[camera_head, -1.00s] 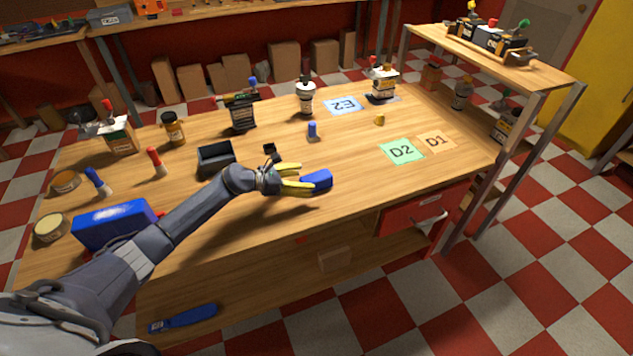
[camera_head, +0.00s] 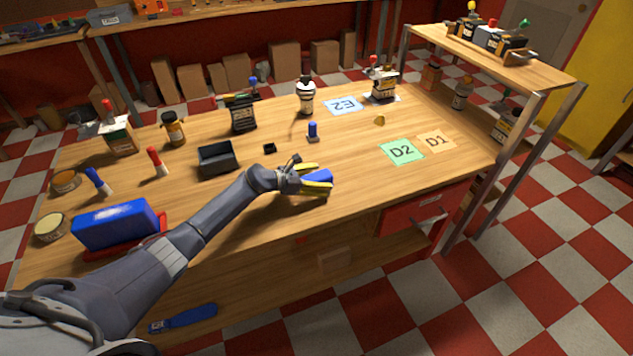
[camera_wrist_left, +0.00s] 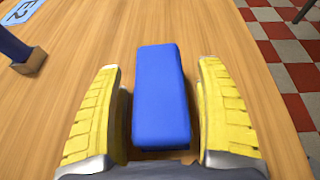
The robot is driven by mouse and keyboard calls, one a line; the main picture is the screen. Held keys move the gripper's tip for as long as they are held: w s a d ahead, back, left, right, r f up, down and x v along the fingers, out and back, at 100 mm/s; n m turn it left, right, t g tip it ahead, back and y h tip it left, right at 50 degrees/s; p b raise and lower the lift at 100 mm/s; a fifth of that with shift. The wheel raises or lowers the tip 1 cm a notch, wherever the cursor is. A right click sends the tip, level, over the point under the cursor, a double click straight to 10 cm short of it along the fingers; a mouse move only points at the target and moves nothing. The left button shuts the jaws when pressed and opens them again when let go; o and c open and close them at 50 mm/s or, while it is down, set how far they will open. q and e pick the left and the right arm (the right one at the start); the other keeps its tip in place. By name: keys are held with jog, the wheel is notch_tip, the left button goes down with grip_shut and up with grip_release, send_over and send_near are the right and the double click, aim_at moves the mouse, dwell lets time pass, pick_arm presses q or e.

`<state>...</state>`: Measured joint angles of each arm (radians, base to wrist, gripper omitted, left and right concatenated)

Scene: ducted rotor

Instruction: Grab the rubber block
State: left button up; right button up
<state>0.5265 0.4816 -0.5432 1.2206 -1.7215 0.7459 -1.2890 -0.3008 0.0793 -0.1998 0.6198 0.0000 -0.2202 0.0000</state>
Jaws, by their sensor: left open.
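A blue block (camera_head: 318,177), which I take to be the rubber block, lies on the wooden table near its front edge. In the left wrist view the blue block (camera_wrist_left: 160,98) lies between the two yellow fingers, with a gap on each side. My left gripper (camera_head: 318,180) is open around the block; it also shows in the left wrist view (camera_wrist_left: 161,95). In the head view the fingers hide part of the block. My right gripper is not in view.
A black bin (camera_head: 218,160) and a small black square piece (camera_head: 269,148) stand behind my left arm. Green card D2 (camera_head: 401,151) lies to the right. The table between is clear.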

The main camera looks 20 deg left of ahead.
pick_arm(q)
jog(key=c, duration=1.4)
jog(key=shift+r, duration=0.1)
